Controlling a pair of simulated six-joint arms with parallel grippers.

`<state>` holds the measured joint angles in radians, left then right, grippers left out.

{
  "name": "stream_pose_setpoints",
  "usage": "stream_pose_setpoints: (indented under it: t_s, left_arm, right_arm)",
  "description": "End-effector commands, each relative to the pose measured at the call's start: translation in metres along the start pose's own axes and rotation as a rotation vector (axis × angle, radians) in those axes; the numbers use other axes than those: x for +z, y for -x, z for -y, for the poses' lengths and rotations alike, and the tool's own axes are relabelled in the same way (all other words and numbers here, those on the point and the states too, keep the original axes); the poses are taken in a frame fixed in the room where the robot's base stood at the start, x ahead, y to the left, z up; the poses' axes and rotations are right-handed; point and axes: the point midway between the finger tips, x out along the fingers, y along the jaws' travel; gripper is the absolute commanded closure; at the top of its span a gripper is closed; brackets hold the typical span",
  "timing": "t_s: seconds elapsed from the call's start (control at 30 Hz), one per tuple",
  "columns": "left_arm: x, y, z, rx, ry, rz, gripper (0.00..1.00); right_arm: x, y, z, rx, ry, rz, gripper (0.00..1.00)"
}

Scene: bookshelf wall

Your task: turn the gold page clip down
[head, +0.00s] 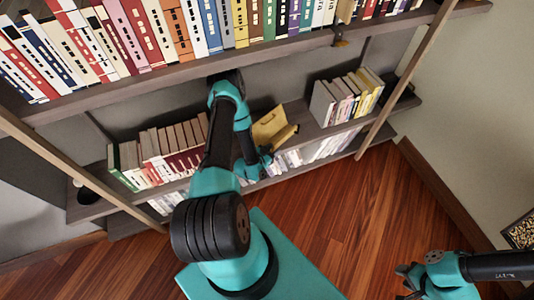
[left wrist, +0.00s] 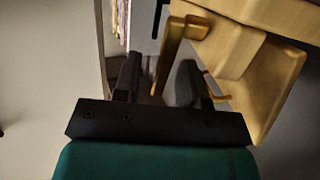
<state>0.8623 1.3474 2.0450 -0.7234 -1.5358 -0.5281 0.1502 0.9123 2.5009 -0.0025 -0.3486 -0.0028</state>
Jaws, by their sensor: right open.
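A gold book stand (head: 270,126) is on the middle shelf in the head view, just above my left gripper (head: 262,158). The left wrist view shows the gold stand (left wrist: 270,80) close up at the upper right. A gold page clip (left wrist: 172,48) sticks out from its side and passes between the dark fingers of my left gripper (left wrist: 160,82). The fingers are apart, with gaps showing on both sides of the clip. A second thin gold piece (left wrist: 216,97) is beside the right finger. My right gripper (head: 408,283) is open and empty at the lower right, over the floor.
Books (head: 160,150) stand left of the gold stand, and more books (head: 347,95) stand to its right. A full row of books (head: 180,28) is on the shelf above. Shelf uprights (head: 405,80) slant at the sides. The wooden floor (head: 350,215) is clear.

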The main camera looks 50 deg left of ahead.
Motion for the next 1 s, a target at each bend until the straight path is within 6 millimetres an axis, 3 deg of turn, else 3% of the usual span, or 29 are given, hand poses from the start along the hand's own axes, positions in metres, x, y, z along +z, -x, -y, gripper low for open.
stream_pose_setpoints:
  t_s: [0.27, 1.0]
  left_arm:
    - [0.000, 0.026, 0.001, -0.002, 0.002, 0.003, 0.62]
    - [0.001, 0.153, 0.001, -0.004, 0.002, 0.003, 0.62]
  right_arm:
    - [0.000, 0.000, 0.000, 0.000, 0.000, 0.000, 0.57]
    - [0.000, 0.000, 0.000, 0.000, 0.000, 0.000, 0.57]
